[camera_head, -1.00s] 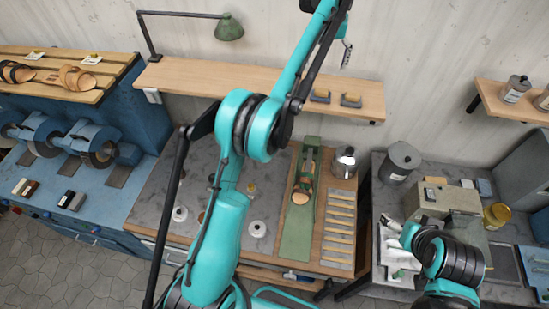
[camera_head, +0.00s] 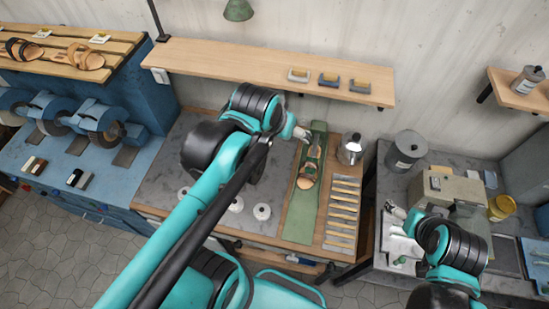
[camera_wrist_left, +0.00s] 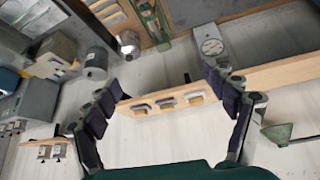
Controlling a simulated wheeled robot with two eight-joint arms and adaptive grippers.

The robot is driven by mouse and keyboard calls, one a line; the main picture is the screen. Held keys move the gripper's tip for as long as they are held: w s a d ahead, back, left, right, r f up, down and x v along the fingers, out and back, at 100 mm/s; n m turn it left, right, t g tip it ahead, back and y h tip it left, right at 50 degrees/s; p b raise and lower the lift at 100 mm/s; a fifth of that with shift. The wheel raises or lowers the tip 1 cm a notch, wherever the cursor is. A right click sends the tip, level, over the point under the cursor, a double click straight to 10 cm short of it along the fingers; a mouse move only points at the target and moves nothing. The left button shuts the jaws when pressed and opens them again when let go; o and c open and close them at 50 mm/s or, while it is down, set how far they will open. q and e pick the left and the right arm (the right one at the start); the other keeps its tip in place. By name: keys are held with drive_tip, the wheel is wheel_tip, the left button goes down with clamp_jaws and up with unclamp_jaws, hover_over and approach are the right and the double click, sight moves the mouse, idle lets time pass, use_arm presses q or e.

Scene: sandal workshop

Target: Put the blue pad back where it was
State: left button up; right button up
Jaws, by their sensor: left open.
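Three small pads stand in a row on the wooden wall shelf (camera_head: 225,62): a pale one (camera_head: 299,75), the blue pad (camera_head: 329,80) in the middle, and a dark grey one (camera_head: 359,86) at the right. All have tan tops. The row also shows in the left wrist view, with the middle pad (camera_wrist_left: 167,103) between my fingers in the picture but apart from them. My left gripper (camera_wrist_left: 166,84) is open and empty. In the head view it (camera_head: 301,133) is partly hidden, in front of the shelf, over the bench. My right gripper (camera_head: 398,212) is low at the right; its jaws are unclear.
A green board with a sandal (camera_head: 307,172), a metal pot (camera_head: 350,150) and a row of strips (camera_head: 342,215) occupy the bench. A green lamp (camera_head: 238,10) hangs above the shelf. A dial device (camera_wrist_left: 211,46) shows in the wrist view. The shelf's left part is clear.

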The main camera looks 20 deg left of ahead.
use_arm(q)
drive_tip(key=s+f, duration=0.5)
drive_tip(key=f, duration=0.1)
drive_tip(key=shift+s+t, duration=0.15)
drive_tip(key=shift+t, duration=0.25)
wheel_tip(320, 180, down, 35)
drive_tip(key=b, duration=3.5)
